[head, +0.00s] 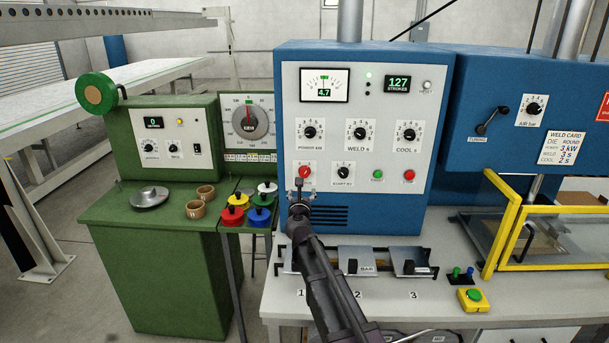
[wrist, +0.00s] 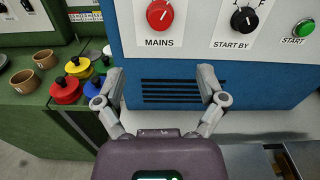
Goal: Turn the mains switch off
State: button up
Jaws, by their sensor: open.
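The mains switch is a round red knob (head: 305,172) at the lower left of the white panel on the blue cabinet. In the wrist view the red knob (wrist: 160,14) sits at the top, above the label MAINS. A small white mark shows near its top. My gripper (head: 299,187) is in front of the cabinet, just below the knob in the head view. In the wrist view my gripper (wrist: 207,86) is open and empty, with its fingers spread below the knob and apart from it. The gripper partly covers the area under the knob in the head view.
A black START BY knob (head: 343,173), a green button (head: 377,175) and a red STOP button (head: 409,176) are right of the switch. Coloured weights (head: 234,215) stand on the green bench to the left. A yellow guard frame (head: 520,235) stands at right.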

aim_at(304, 173)
jog(key=w, duration=1.3)
jog(key=shift+w, duration=0.35)
jog(key=c, duration=1.1)
